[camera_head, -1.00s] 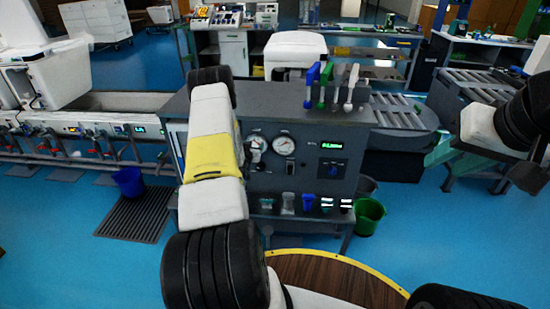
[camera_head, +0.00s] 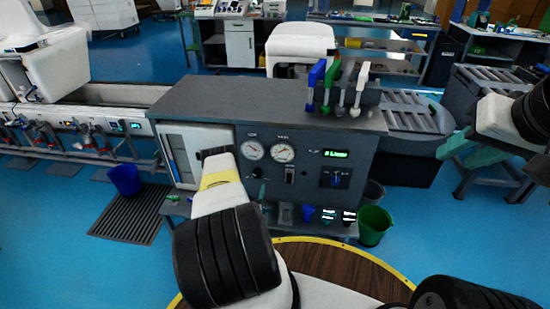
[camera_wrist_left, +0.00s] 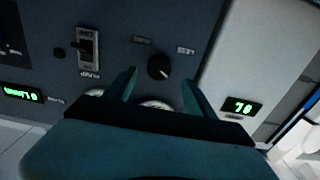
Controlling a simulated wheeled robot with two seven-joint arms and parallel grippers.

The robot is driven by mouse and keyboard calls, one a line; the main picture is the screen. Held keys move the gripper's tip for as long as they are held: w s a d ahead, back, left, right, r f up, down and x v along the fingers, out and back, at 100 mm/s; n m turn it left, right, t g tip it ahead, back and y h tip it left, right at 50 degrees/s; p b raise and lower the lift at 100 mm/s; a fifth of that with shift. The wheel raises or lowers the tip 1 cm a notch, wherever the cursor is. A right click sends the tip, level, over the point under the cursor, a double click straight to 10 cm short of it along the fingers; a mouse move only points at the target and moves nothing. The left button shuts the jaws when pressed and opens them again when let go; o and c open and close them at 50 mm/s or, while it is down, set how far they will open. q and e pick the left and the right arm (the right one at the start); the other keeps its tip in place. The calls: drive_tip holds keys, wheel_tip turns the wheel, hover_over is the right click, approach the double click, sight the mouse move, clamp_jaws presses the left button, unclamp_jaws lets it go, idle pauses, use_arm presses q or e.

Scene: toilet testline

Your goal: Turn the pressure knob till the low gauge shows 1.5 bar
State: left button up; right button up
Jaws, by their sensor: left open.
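The black pressure knob (camera_wrist_left: 159,67) sits on the grey panel in the left wrist view, just beyond and between my left gripper's fingertips (camera_wrist_left: 159,82). The fingers are open and appear apart from the knob. In the head view the left gauge (camera_head: 252,150) and right gauge (camera_head: 283,151) are visible, with needles too small to read. In the left wrist view the low gauge (camera_wrist_left: 155,103) is mostly hidden behind my gripper. My left arm reaches the panel's lower left in the head view.
A pump switch (camera_wrist_left: 88,47) stands beside the knob. Colored handles (camera_head: 318,85) stand on top of the console (camera_head: 230,105). A green bucket (camera_head: 374,226) stands on the floor.

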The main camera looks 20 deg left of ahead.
sight(257, 177)
use_arm(q)
drive_tip(key=x, duration=0.7)
drive_tip(key=shift+w, duration=0.15)
drive_tip(key=shift+c, duration=0.4)
drive_tip(key=c, duration=1.3)
drive_tip(key=shift+n, duration=2.8)
